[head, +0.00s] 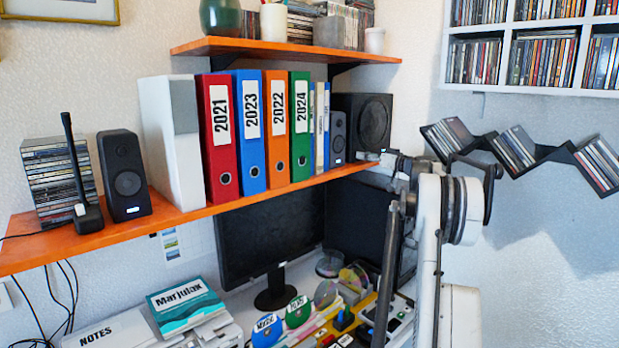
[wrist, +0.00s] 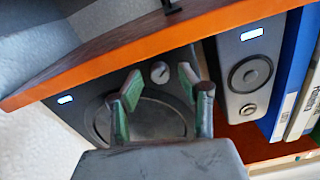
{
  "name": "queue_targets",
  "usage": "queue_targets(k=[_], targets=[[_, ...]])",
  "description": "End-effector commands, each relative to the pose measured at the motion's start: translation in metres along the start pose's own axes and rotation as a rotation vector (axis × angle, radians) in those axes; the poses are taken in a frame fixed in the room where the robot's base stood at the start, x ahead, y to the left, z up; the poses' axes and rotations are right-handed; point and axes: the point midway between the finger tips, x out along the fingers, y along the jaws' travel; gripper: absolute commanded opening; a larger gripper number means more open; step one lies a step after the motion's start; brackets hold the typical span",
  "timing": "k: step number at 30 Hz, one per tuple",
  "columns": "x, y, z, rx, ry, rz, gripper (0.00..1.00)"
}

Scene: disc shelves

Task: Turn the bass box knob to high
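The bass box (head: 361,122) is a black speaker box with a round cone at the right end of the orange shelf. In the wrist view, which looks upside down, its dark front (wrist: 150,118) shows the cone, a lit white-blue light and a small round grey knob (wrist: 159,72). My gripper (wrist: 159,77) is open and empty in front of the box. Its two green-padded fingers stand either side of the knob in the picture; the fingers look apart from it. The knob's setting is too small to read. In the head view my arm covers the box's lower right area.
A small grey speaker (wrist: 248,75) stands beside the bass box, then binders (head: 302,125). The orange shelf edge (wrist: 130,55) runs close to the knob. A second orange shelf (head: 285,46) hangs above. Monitors (head: 270,225) stand below; a zigzag disc rack (head: 545,152) is at right.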

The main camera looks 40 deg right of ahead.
Motion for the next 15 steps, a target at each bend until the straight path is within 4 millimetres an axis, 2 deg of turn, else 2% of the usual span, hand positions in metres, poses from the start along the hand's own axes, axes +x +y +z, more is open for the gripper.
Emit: queue_targets(k=[12, 15], targets=[[0.000, -0.001, -0.001, -0.411, 0.000, 0.000, 0.38], [-0.017, 0.000, 0.001, -0.426, 0.000, 0.003, 0.38]])
